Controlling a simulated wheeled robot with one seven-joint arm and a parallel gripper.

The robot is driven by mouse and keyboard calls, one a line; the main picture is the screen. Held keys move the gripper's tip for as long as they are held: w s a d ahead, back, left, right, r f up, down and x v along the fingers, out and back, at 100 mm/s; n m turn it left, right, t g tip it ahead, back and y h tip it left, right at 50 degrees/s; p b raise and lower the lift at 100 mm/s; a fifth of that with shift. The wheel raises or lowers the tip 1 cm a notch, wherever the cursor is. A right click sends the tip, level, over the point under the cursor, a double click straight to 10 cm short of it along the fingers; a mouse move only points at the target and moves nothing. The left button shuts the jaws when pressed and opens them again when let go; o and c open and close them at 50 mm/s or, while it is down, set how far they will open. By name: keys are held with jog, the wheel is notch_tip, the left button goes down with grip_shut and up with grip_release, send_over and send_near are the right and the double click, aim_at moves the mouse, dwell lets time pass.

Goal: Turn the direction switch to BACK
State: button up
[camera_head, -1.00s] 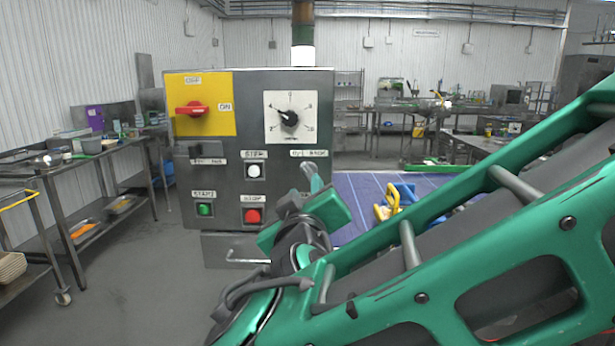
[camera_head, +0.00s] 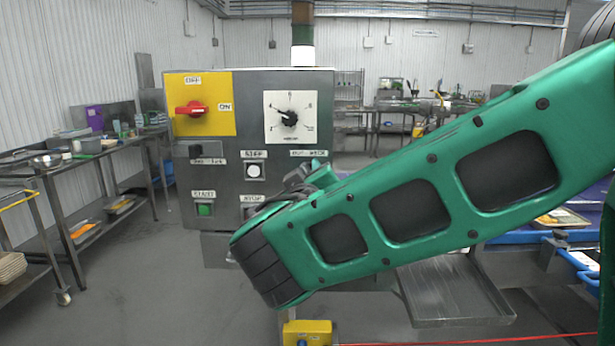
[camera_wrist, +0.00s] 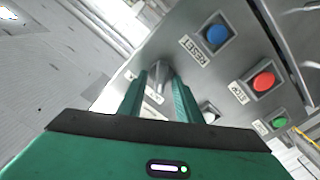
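The control panel (camera_head: 225,130) stands ahead. The direction switch's label (camera_head: 309,153) shows on its right side in the head view, while the switch below is hidden by my gripper and arm. My gripper (camera_wrist: 158,76) is close to the panel face in the wrist view. Its two green fingers are apart, with a small grey part, apparently the direction switch (camera_wrist: 156,88), between them. I cannot tell whether the fingers touch it, nor which way it points.
Near the fingers in the wrist view are a blue reset button (camera_wrist: 216,34), a red stop button (camera_wrist: 263,81), a green start button (camera_wrist: 280,122) and a partly hidden white button (camera_wrist: 210,117). A red rotary handle (camera_head: 192,108) and a dial (camera_head: 289,118) sit higher on the panel.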

grip_shut()
jog(key=m, duration=0.3)
jog(key=shift+d+m, duration=0.15)
jog(key=shift+m, duration=0.25)
jog(key=m, duration=1)
jog(key=shift+d+f, duration=0.1)
jog(key=shift+d, duration=0.2)
dwell(0.3)
